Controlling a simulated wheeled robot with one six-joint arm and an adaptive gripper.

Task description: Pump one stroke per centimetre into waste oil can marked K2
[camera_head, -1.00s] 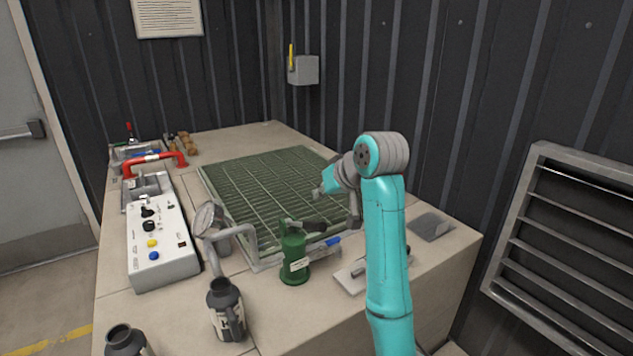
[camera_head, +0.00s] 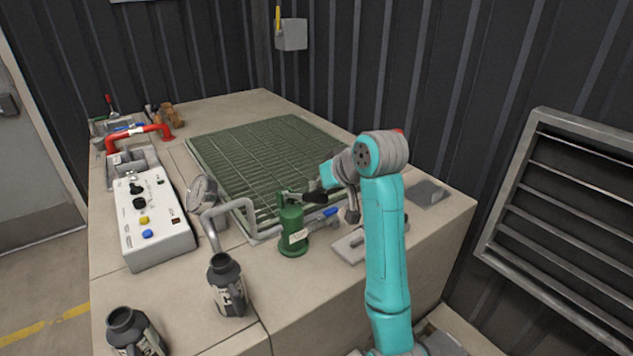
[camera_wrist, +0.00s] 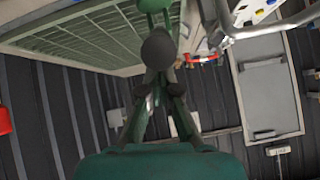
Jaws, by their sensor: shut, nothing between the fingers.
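The green hand pump (camera_head: 291,228) stands on the bench in front of the grating. Its lever has a dark grip (camera_head: 314,195) pointing right. My gripper (camera_head: 322,186) is shut and empty, close by that grip. In the wrist view the grip's dark round end (camera_wrist: 159,47) lies just beyond my fingertips (camera_wrist: 159,78), partly covering them; I cannot tell whether they touch. A dark can (camera_head: 227,287) with a pale label stands below the grey pipe (camera_head: 212,222). Another dark can (camera_head: 137,333) stands at the lower left. I cannot read either label surely.
A round gauge (camera_head: 202,190) sits by the pipe. A white control box (camera_head: 155,225) with knobs and buttons is on the left, with a red pipe (camera_head: 150,131) behind it. A flat plate with a handle (camera_head: 350,245) lies right of the pump. The grating (camera_head: 255,150) is clear.

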